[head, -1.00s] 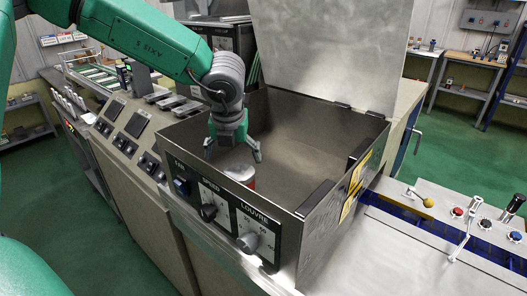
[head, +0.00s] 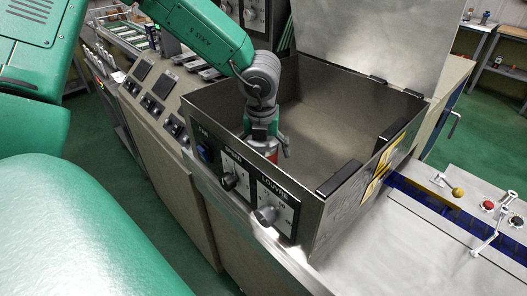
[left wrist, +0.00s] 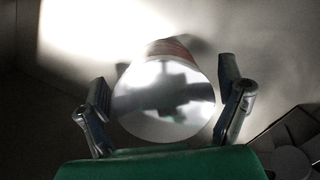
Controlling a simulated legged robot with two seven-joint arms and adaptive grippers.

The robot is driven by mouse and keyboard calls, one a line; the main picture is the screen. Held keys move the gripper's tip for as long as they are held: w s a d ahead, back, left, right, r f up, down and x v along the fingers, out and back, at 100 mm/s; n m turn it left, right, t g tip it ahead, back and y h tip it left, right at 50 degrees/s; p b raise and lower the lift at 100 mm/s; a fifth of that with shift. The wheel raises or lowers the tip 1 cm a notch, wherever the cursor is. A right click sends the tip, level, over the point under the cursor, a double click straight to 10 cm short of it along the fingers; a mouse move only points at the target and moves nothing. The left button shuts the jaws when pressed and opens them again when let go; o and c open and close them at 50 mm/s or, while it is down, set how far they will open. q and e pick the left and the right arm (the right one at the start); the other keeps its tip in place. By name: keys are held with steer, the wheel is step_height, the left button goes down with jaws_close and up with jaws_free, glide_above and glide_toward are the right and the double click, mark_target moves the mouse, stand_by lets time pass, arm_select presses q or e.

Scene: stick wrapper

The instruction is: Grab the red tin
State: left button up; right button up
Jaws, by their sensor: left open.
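The red tin (head: 272,156) stands inside the open metal bin, near its front wall. In the head view only a little of its red side shows below my left gripper (head: 266,142), and the front wall hides its lower part. In the left wrist view the tin (left wrist: 165,100) shows its shiny round lid, with a strip of red side behind. The two fingers of my left gripper (left wrist: 164,80) are open, one on each side of the tin. Dark gaps seem to show between fingers and tin. My right gripper is not in view.
The metal bin (head: 345,168) has walls on all sides of the tin and a raised lid (head: 375,35) behind. Its front panel carries knobs (head: 266,214). A steel surface with a lever (head: 487,240) lies to the right. The bin floor behind the tin is clear.

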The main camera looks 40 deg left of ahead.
arm_select(q)
steer(key=shift+a, duration=0.15)
steer(key=c, duration=1.2)
steer(key=shift+d, duration=0.2)
steer(key=shift+c, duration=1.4)
steer(key=shift+d+r, duration=0.15)
steer(key=shift+d, duration=0.1)
